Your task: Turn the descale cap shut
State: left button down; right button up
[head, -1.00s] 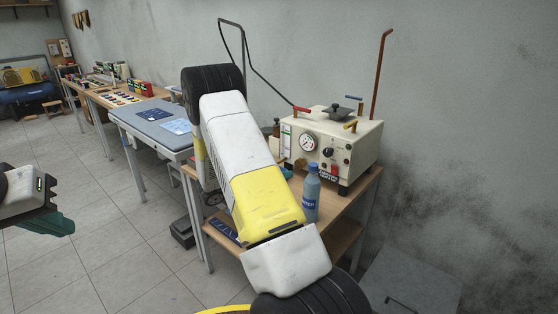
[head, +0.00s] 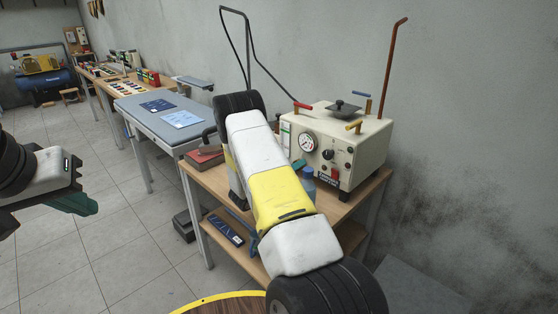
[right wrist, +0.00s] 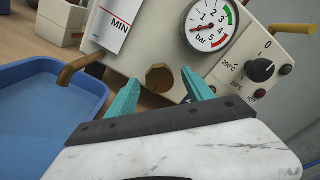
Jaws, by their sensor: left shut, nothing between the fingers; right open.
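The descale cap appears to be the brass hexagonal cap (right wrist: 160,77) low on the cream machine's front in the right wrist view. How far it is turned I cannot tell. My right gripper (right wrist: 161,88) is open, its teal fingers pointing at the machine on either side of the cap; contact is not clear. In the head view my right arm hides the cap and most of that gripper. The cream machine (head: 355,160) stands on a wooden bench. My left gripper (head: 80,203) is shut and empty at the left edge, far from the machine.
The pressure gauge (right wrist: 207,24) and black knob (right wrist: 261,69) sit above and right of the cap. A bent brass pipe (right wrist: 78,68) reaches over a blue tray (right wrist: 45,108) at left.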

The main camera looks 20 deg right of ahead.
jog(key=shift+x, duration=1.15)
grip_shut()
